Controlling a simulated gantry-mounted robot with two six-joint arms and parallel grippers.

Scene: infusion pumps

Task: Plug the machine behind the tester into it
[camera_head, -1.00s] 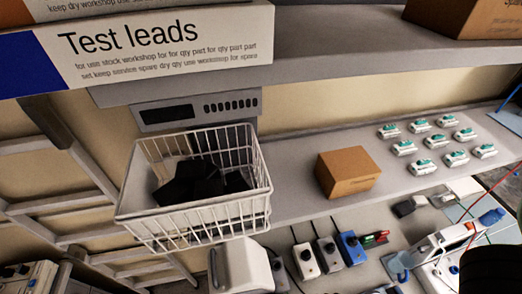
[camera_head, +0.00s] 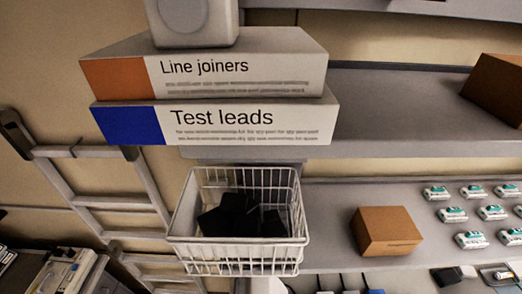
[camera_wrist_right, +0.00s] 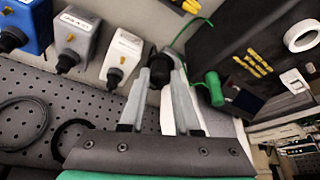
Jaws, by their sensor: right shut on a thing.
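In the right wrist view my right gripper (camera_wrist_right: 161,72) is shut on a black plug-like thing (camera_wrist_right: 160,62), held between its two grey fingers. Left of it stand a white box (camera_wrist_right: 123,50), a grey box (camera_wrist_right: 74,36) and a blue box (camera_wrist_right: 24,22), each with a black plug at its lower end. The label on the grey box is too small to read. I cannot tell which thing is the tester or the machine behind it. Neither gripper shows in the head view.
A green plug (camera_wrist_right: 212,90) with a green cable is right of the gripper. A pegboard (camera_wrist_right: 50,85) holds a coiled black cable (camera_wrist_right: 22,122). In the head view, a wire basket (camera_head: 236,255) of black items and a cardboard box (camera_head: 386,232) are near the lower shelf.

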